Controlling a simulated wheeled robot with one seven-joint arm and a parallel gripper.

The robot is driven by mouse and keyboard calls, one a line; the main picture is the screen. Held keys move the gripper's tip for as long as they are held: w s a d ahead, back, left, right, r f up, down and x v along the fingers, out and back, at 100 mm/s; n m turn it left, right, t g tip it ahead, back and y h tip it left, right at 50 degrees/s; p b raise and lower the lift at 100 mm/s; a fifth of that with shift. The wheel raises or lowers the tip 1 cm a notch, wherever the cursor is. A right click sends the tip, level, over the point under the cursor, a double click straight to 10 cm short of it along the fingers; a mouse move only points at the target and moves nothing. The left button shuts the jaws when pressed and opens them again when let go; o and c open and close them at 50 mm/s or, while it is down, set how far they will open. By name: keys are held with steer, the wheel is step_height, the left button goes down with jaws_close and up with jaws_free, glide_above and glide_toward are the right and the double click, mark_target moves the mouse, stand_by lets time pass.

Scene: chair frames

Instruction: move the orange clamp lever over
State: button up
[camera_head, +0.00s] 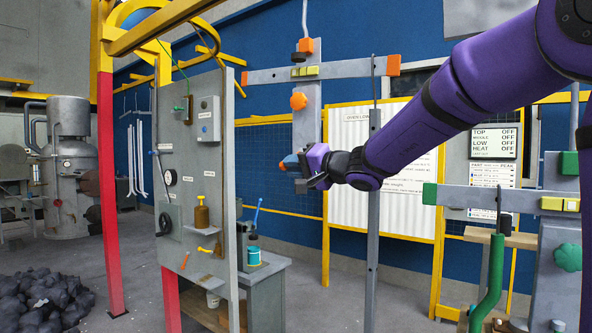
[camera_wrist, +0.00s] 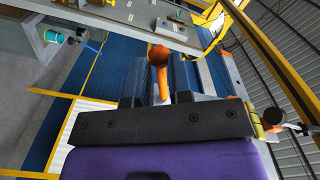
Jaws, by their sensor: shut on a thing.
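The orange clamp lever (camera_wrist: 159,56) has a round, darker orange knob at its end and shows between my finger pads in the wrist view. My gripper (camera_wrist: 158,72) is shut on the lever, with one dark finger on each side of it. In the head view my gripper (camera_head: 291,168) is in front of the grey clamp post, below the orange star knob (camera_head: 298,101). Only a small orange spot shows at the fingertips there; the rest of the lever is hidden by my gripper.
The grey crossbar (camera_head: 345,68) with orange ends is above my gripper. A thin upright pole (camera_head: 374,230) stands close to my forearm. A grey tool panel (camera_head: 200,150) stands left. A green-ended clamp frame (camera_head: 475,197) is at right.

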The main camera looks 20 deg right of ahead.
steer(key=shift+s+a+r, duration=0.1)
steer(key=shift+a+r, duration=0.3)
steer(key=shift+r, duration=0.4)
steer(key=shift+c, duration=0.2)
steer(key=shift+s+r, duration=0.1)
steer(key=shift+r, duration=1.1)
jaws_close()
steer(key=o, duration=0.7)
jaws_free()
steer(key=shift+a, duration=0.15)
